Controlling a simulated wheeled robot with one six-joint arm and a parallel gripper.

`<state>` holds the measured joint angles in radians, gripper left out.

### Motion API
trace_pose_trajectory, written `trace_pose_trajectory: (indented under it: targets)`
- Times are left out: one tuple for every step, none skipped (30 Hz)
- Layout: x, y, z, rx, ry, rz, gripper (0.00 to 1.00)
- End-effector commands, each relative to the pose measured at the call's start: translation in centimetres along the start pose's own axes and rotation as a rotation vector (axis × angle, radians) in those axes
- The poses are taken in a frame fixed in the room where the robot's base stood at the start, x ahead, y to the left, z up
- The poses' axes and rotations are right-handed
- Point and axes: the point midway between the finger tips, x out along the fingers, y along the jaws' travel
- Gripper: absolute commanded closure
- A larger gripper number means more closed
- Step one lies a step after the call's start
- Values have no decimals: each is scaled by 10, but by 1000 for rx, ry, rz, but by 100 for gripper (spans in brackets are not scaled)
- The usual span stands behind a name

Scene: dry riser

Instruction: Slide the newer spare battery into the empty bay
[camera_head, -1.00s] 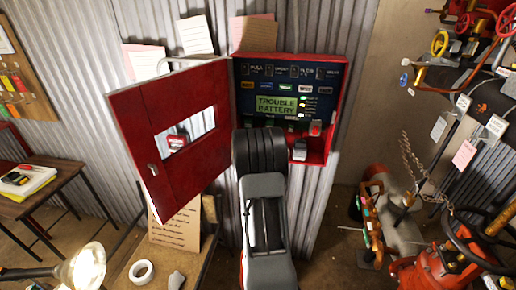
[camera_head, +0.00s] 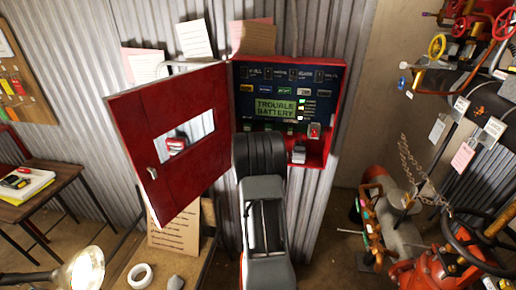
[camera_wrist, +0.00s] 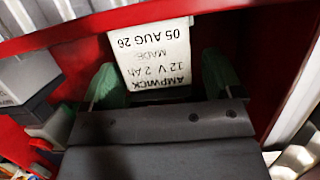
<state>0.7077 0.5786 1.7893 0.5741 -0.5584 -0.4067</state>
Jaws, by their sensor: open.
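A white-labelled battery (camera_wrist: 155,50) stands in the red cabinet in the wrist view. Its label reads upside down: AMPWICK, 12 V 2 Ah, made 05 AUG 26. My gripper (camera_wrist: 162,80) is open, with one green fingertip on each side of the battery's near end. I cannot tell whether either finger touches it. In the head view my arm hides the gripper and this battery. The red cabinet (camera_head: 340,100) is open, its display reading TROUBLE BATTERY. A grey block (camera_head: 299,154) sits at its lower right. I cannot make out an empty bay.
The red cabinet door (camera_head: 125,130) swings open to the left. A bench (camera_head: 205,250) with a tape roll (camera_head: 140,275) stands below it. A lit lamp (camera_head: 85,270) is at lower left. Pipes, valves and a red machine (camera_head: 430,270) crowd the right.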

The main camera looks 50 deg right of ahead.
Motion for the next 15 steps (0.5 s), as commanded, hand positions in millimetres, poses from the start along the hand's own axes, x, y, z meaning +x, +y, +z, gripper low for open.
trace_pose_trajectory:
  targets:
    - [0, 0, 0, 0, -1, 0, 15]
    - [0, 0, 0, 0, -1, 0, 15]
    - [0, 0, 1, 0, -1, 0, 15]
    - [0, 0, 4, -1, -8, 0, 15]
    - [0, 0, 4, -1, -7, 0, 15]
    - [-1, 0, 3, -1, -7, 0, 15]
    - [-2, 0, 3, -1, -6, 0, 15]
    - [-3, 0, 3, -1, -6, -1, 15]
    - [-7, 0, 3, -1, -6, -1, 15]
    - [-10, 0, 3, -1, -4, -1, 15]
    - [-14, 0, 2, 0, -3, -1, 15]
    - [-20, 0, 2, -1, -3, -1, 15]
    - [-25, 0, 2, -1, -2, -1, 15]
    - [-31, 0, 2, -1, -2, -2, 15]
    - [-39, -1, 2, -1, -1, -3, 15]
